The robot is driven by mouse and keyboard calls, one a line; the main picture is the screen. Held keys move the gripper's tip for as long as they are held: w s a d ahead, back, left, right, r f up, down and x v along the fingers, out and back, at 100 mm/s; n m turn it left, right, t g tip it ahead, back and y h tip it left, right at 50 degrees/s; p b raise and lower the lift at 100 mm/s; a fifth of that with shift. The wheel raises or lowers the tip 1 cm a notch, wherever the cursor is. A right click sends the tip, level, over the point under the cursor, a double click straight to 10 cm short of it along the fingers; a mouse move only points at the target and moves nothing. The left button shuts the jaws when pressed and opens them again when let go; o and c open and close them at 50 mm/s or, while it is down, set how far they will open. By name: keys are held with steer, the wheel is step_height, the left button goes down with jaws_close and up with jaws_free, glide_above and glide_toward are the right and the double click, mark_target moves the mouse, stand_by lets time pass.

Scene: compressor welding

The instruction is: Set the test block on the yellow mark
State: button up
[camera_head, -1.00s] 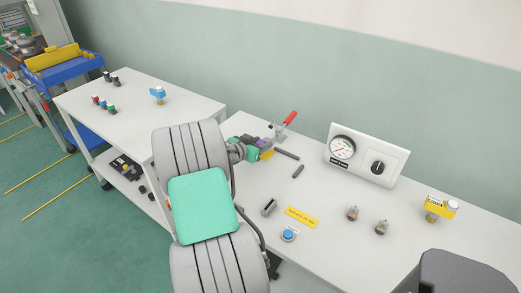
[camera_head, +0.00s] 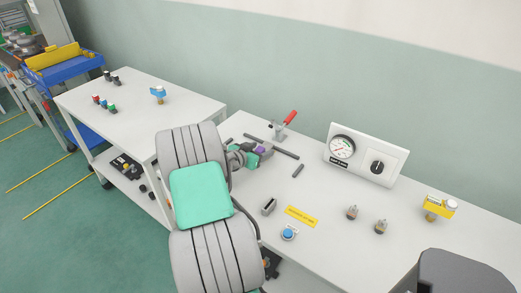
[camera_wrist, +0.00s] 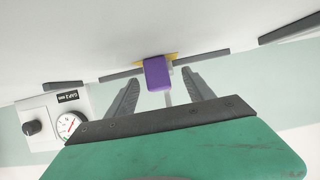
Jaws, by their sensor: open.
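The purple test block (camera_wrist: 157,74) shows in the wrist view between the two grey fingers of my gripper (camera_wrist: 162,79). The fingers are open, with a gap on each side of the block. A yellow patch (camera_wrist: 172,57), which looks like the mark, shows just behind and around the block's far end. I cannot tell whether the block sits fully on it. In the head view my gripper (camera_head: 256,155) is low over the bench, with the purple block (camera_head: 262,151) at its tip. The yellow patch is hidden there.
Dark bars (camera_head: 286,154) lie on the white bench (camera_head: 335,220) around the gripper. A red-handled clamp (camera_head: 284,124) stands behind. A gauge panel (camera_head: 366,155) is to the right.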

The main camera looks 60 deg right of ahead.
steer(key=b+v, duration=0.1)
steer(key=v, duration=1.1)
steer(key=w+a+n+t+y, duration=0.1)
steer(key=w+a, duration=0.1)
steer(key=a, duration=0.1)
steer(key=w+a+n+y, duration=0.1)
steer(key=w+a, duration=0.1)
steer(key=a, duration=0.1)
steer(key=w+a+n+t+y, duration=0.1)
steer(key=w+a, duration=0.1)
steer(key=a, duration=0.1)
steer(key=shift+w+a+f+t, duration=0.1)
steer(key=shift+w+a+t, duration=0.05)
steer(key=shift+w+t, duration=0.2)
steer(key=w+a+r+n+t+y, duration=0.1)
steer(key=a+n+y, duration=0.4)
steer(key=a, duration=0.9)
steer(key=w+a+r+n+t+y, duration=0.1)
steer(key=a+n+t+y, duration=0.15)
steer(key=a+n, duration=0.7)
steer(key=s+a+r+n+g+y, duration=0.1)
steer(key=s+a, duration=0.4)
steer(key=a, duration=0.8)
steer(key=shift+s+n+g+y, duration=0.2)
steer(key=shift+n+g+y, duration=0.1)
steer(key=shift+n+y, duration=0.5)
steer(key=shift+d+r, duration=0.1)
steer(key=shift+d, duration=0.1)
